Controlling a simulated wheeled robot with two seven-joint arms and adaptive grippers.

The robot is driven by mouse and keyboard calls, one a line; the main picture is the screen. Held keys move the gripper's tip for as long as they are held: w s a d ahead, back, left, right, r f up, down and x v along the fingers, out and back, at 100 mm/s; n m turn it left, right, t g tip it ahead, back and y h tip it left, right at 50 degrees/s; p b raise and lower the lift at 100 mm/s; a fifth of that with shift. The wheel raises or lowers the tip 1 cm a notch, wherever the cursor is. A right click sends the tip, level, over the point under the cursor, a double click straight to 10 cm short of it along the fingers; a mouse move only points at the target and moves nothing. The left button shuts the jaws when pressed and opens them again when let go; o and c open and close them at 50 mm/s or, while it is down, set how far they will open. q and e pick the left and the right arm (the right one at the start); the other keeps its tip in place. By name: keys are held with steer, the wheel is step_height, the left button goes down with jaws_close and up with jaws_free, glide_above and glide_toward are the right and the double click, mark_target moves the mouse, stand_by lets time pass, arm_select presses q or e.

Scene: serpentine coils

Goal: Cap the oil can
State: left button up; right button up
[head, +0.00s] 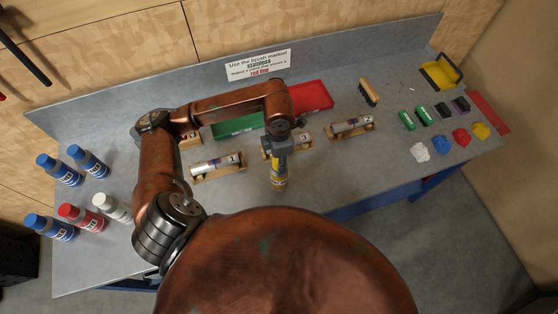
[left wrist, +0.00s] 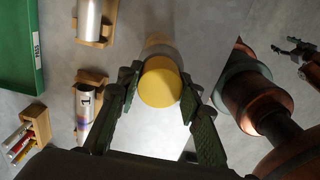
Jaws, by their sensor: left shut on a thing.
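A slim yellow can (head: 279,174) with dark bands hangs below my left gripper (head: 278,150) in the head view, in front of the middle wooden cradle. I take it to be the oil can. In the left wrist view my left gripper (left wrist: 160,92) has its two fingers on either side of the can, whose round yellow end (left wrist: 160,84) faces the camera. I cannot tell whether that end is a cap. No separate cap is clearly visible. Dark pincer-like parts at the right edge of the left wrist view may be my right gripper (left wrist: 292,48); their opening is unclear.
Silver cylinders lie in wooden cradles (head: 219,178) along the bench (head: 320,185). Green (head: 240,127) and red (head: 312,96) trays stand behind. A brush (head: 369,92), small coloured items and a yellow bin (head: 440,74) are at right.

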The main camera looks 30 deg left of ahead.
arm_select(q)
steer(key=shift+f+b, duration=0.1)
steer(key=shift+b, duration=0.3)
stand_by(0.5)
steer(key=o, duration=0.8)
steer(key=shift+o, duration=0.3)
steer(key=shift+o, duration=0.2)
steer(key=o, duration=0.4)
